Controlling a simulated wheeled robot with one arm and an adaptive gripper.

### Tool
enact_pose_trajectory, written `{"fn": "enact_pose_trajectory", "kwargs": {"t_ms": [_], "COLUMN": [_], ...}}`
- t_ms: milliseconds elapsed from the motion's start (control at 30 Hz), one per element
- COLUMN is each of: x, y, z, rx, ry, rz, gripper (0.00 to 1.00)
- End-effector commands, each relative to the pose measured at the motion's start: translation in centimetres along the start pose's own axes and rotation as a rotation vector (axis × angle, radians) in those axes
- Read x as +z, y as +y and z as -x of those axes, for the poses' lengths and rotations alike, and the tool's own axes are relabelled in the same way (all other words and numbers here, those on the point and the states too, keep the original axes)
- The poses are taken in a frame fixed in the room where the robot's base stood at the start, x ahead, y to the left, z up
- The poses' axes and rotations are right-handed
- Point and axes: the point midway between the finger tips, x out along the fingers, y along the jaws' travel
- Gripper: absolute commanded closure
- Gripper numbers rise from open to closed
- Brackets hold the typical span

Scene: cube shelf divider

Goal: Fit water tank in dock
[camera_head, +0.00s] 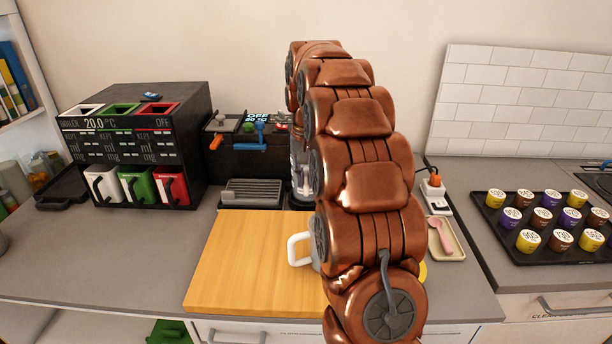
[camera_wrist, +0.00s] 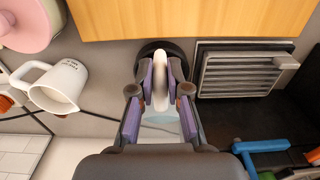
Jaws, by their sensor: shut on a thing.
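My gripper (camera_wrist: 161,75) is shut on a pale, upright handle-like part (camera_wrist: 161,90), which I take to be the water tank's handle. A pale bluish, see-through surface (camera_wrist: 160,120) shows between the fingers and seems to be the tank body. A dark round rim (camera_wrist: 150,48) lies around the fingertips; I cannot tell whether it belongs to the tank or the dock. The black coffee machine (camera_head: 245,160) stands at the back, with its slatted drip tray (camera_wrist: 240,72) just right of my fingers in the wrist view. In the head view my arm hides the gripper and most of the tank; seating cannot be told.
A wooden board (camera_head: 240,270) lies in front, with a white mug (camera_head: 298,248) partly hidden. A white jug (camera_wrist: 62,85) is left of my fingers in the wrist view.

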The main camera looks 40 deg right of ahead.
Motion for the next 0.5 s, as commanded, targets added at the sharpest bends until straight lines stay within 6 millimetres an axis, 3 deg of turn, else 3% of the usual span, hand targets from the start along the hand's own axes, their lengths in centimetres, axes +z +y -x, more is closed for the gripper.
{"fn": "enact_pose_trajectory", "kwargs": {"t_ms": [500], "x": [0.0], "y": [-0.01], "z": [-0.82], "rx": [0.0], "ry": [0.002], "rz": [0.0], "gripper": [1.0]}}
